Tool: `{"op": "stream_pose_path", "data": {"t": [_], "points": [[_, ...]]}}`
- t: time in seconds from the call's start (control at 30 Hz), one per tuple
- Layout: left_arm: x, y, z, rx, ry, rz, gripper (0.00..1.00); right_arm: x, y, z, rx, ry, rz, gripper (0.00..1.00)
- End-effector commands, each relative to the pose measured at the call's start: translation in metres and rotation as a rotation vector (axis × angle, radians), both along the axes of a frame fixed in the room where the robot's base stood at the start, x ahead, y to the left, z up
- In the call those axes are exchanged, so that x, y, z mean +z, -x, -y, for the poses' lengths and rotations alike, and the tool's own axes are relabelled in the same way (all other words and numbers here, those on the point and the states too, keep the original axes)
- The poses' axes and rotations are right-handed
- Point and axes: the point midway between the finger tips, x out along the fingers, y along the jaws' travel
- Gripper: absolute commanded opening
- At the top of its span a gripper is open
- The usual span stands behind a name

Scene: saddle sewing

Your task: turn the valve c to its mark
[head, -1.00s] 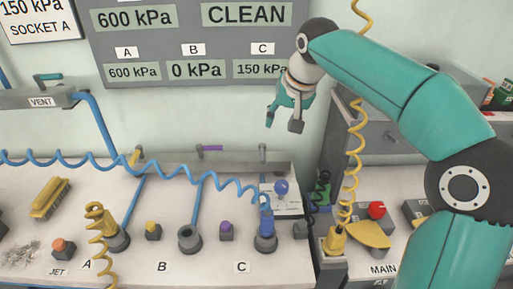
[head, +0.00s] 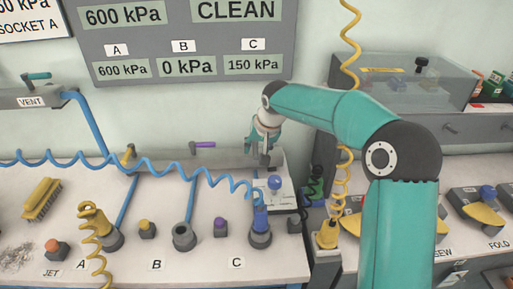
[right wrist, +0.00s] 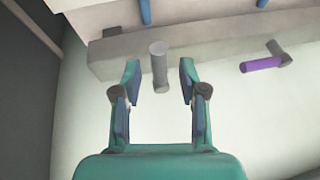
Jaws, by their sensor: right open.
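Valve c shows in the right wrist view as a grey stub-like handle (right wrist: 158,62) on the grey pipe rail (right wrist: 112,58). My right gripper (right wrist: 160,76) is open, with a finger on each side of the handle and a gap visible on both sides. In the head view my right gripper (head: 260,152) is at the right end of the rail (head: 220,158) and mostly hides valve c. I cannot make out its mark. The purple-handled valve (head: 203,145) is to its left; it also shows in the right wrist view (right wrist: 262,64). My left gripper is not in view.
A yellow-handled valve (head: 128,155) is at the rail's left end. A blue coiled hose (head: 150,165) crosses in front of the rail. A yellow coiled hose (head: 342,170) hangs to the right. The panel (head: 187,57) reads 150 kPa under C.

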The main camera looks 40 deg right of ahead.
Motion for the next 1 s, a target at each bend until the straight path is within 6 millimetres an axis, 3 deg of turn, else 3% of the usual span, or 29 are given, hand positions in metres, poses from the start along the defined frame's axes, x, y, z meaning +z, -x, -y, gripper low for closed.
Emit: {"op": "stream_pose_path", "data": {"t": [0.27,0.53,1.0], "points": [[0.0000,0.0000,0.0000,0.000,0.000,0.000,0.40,-0.0015,-0.0006,-0.0001,0.000,0.000,0.000,0.42],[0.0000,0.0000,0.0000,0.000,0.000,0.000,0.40,-0.0012,-0.0007,-0.0001,0.000,0.000,0.000,0.00],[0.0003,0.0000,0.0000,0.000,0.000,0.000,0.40,-0.0008,0.0006,0.0017,0.005,-0.001,0.001,0.00]]}}
